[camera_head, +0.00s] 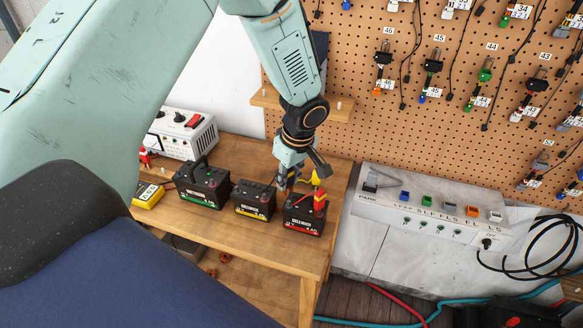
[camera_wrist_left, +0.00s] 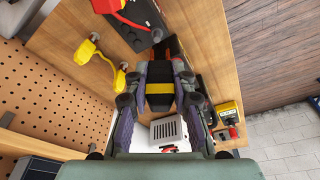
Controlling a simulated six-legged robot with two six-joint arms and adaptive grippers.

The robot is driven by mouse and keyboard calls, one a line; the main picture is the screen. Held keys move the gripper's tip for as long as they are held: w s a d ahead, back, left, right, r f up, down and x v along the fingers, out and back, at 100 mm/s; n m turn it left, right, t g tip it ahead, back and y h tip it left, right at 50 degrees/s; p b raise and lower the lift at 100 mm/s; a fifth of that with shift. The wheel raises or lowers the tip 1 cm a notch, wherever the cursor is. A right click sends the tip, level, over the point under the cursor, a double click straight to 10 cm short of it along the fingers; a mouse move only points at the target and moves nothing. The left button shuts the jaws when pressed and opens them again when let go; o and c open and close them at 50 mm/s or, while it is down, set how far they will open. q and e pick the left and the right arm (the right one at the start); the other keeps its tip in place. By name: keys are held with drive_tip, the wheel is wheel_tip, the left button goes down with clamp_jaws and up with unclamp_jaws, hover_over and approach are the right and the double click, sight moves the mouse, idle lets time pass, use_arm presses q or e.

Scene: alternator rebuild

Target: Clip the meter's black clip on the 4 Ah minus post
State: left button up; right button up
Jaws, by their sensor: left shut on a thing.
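My left gripper (camera_head: 289,180) hangs over the bench, at the gap between the middle battery and the right battery (camera_head: 304,213). The right battery has a red stripe and what looks like a 4 Ah label. A red clip (camera_head: 320,200) stands on it. The yellow meter (camera_head: 147,194) lies at the bench's left. My right gripper is out of view.
A middle battery (camera_head: 255,200) with a yellow stripe and a left battery (camera_head: 203,186) stand in the row. A white box (camera_head: 185,134) is behind. A yellow two-ended piece (camera_wrist_left: 88,51) lies near the pegboard (camera_head: 375,120). A grey switch panel (camera_head: 430,212) is at right.

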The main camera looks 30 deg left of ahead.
sight(289, 183)
use_arm(q)
drive_tip(key=b+x, duration=0.1)
drive_tip(key=x, duration=0.1)
drive_tip(key=shift+f, duration=0.3)
drive_tip(key=shift+w+f, duration=0.15)
drive_tip(key=shift+w, duration=0.2)
drive_tip(key=shift+s+d, duration=0.1)
drive_tip(key=shift+d, duration=0.1)
drive_tip(key=shift+s+b, duration=0.3)
drive_tip(key=shift+s, duration=0.1)
drive_tip(key=shift+w+a, duration=0.15)
drive_tip(key=shift+w, duration=0.35)
drive_tip(key=shift+s+d, duration=0.15)
drive_tip(key=shift+d, duration=0.15)
drive_tip(key=shift+s+a, duration=0.1)
